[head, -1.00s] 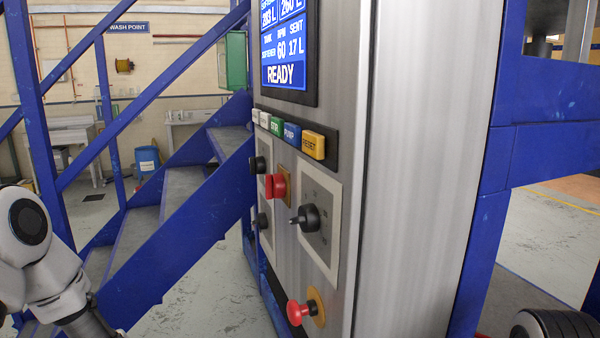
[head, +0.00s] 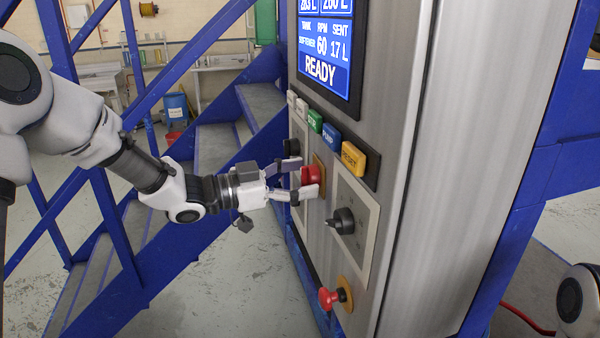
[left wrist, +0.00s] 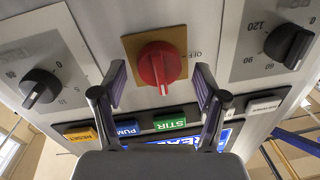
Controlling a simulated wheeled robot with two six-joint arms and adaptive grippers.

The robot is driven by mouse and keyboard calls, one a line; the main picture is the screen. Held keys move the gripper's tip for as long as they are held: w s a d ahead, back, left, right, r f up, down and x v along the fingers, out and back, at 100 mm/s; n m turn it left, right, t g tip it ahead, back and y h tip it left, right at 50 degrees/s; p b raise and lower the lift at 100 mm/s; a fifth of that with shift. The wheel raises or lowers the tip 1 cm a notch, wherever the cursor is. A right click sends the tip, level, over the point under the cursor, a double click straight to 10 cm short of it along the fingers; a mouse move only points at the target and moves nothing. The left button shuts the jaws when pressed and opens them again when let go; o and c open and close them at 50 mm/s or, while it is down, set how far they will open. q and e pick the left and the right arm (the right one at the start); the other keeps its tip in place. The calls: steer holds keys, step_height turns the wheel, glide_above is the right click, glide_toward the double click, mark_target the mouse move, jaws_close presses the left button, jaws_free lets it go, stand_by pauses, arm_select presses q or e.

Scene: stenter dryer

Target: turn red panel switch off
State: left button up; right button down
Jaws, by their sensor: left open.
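The red panel switch (head: 311,175) is a round knob on a yellow-brown square plate on the steel control cabinet. In the left wrist view the red switch (left wrist: 160,64) sits at top centre, and the marking "OFF" shows to its right. My left gripper (head: 303,178) is open, with its fingers at either side of the red switch. In the left wrist view the left gripper (left wrist: 160,80) has one finger on each side of the knob, with gaps to it. My right gripper is not in view.
Black dials flank the switch: one (head: 342,221) nearer, one (head: 291,148) farther. A row of coloured buttons (head: 331,136) and a lit screen (head: 325,48) are above. A red mushroom button (head: 328,298) is below. Blue stairs (head: 200,200) stand behind my left arm.

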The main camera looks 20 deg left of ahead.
arm_select(q)
steer(key=shift+s+r, duration=0.1)
steer(key=shift+s, duration=0.1)
steer(key=shift+w, duration=0.15)
steer(key=c, duration=1.2)
steer(key=shift+o, duration=0.2)
steer(key=shift+w+a+n+g+p, duration=0.1)
steer(key=shift+n+g+p, duration=0.25)
steer(key=shift+n+p, duration=2.9)
steer(key=shift+w+a+n+g+p, duration=0.1)
steer(key=shift+n+g+p, duration=0.65)
steer(key=shift+n, duration=4.5)
steer(key=shift+t+p, duration=0.35)
steer(key=shift+t, duration=0.05)
